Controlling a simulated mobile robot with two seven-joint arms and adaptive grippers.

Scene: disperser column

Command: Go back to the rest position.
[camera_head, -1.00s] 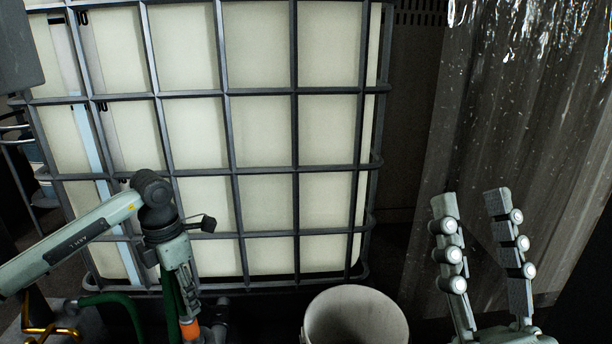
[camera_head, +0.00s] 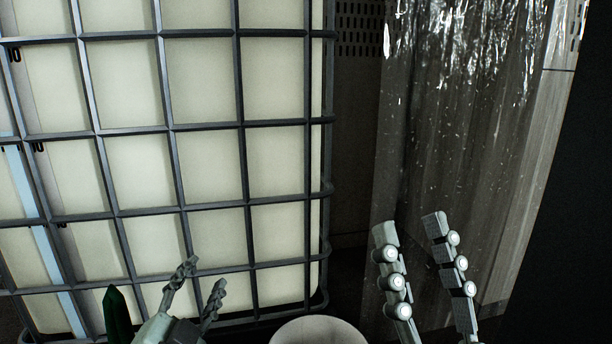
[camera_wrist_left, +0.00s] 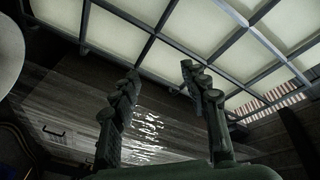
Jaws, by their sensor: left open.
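My left gripper (camera_head: 201,284) is at the lower left in the head view, in front of the caged tank. Its fingers are apart and nothing is between them. It also shows in the left wrist view (camera_wrist_left: 158,78), fingers spread and empty, with the tank's grid beyond. My right gripper (camera_head: 408,224) is at the lower right in the head view, in front of the clear plastic curtain. Its two fingers point up, stand apart and hold nothing.
The tank (camera_head: 210,160), pale in a dark metal grid, fills the left and middle. A white bucket (camera_head: 318,331) stands at the bottom edge between my grippers. The clear plastic curtain (camera_head: 470,130) hangs at the right. A green part (camera_head: 117,315) shows at the lower left.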

